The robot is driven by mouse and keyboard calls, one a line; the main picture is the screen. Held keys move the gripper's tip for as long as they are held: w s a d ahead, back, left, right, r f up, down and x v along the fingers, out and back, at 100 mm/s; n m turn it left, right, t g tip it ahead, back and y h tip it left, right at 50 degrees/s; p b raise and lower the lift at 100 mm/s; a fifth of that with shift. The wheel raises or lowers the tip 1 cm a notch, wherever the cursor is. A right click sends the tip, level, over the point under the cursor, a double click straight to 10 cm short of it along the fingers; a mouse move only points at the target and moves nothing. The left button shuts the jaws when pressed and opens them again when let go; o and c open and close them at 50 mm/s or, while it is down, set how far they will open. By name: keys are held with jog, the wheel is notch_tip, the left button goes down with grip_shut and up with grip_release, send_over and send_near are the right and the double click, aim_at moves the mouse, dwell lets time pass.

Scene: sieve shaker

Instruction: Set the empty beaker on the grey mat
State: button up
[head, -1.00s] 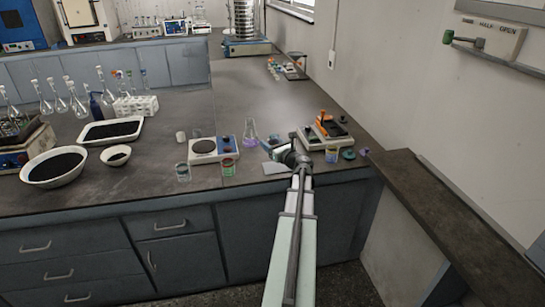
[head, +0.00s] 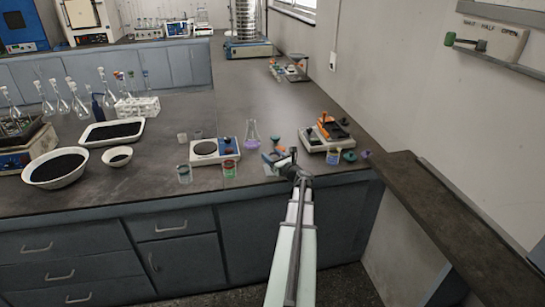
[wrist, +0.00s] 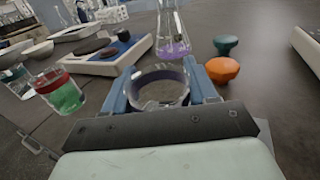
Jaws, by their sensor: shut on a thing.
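My gripper (wrist: 158,92) is shut on a clear, empty-looking beaker (wrist: 160,104) with a dark band round its rim. Its blue fingers are on either side of the glass in the wrist view. In the head view my gripper (head: 277,157) is near the front edge of the bench, right of the hotplate. The grey mat (head: 269,170) shows only as a small pale edge there, mostly hidden by my gripper. I cannot tell whether the beaker touches the mat.
A purple flask (head: 251,138) stands behind. An orange stopper (wrist: 221,70) and a green stopper (wrist: 225,44) lie to the right.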

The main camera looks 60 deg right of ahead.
jog(key=o, duration=1.1)
jog(key=shift+f, duration=0.1)
jog(key=shift+r, duration=0.2)
jog(key=v, duration=1.2)
jog(key=shift+f, duration=0.1)
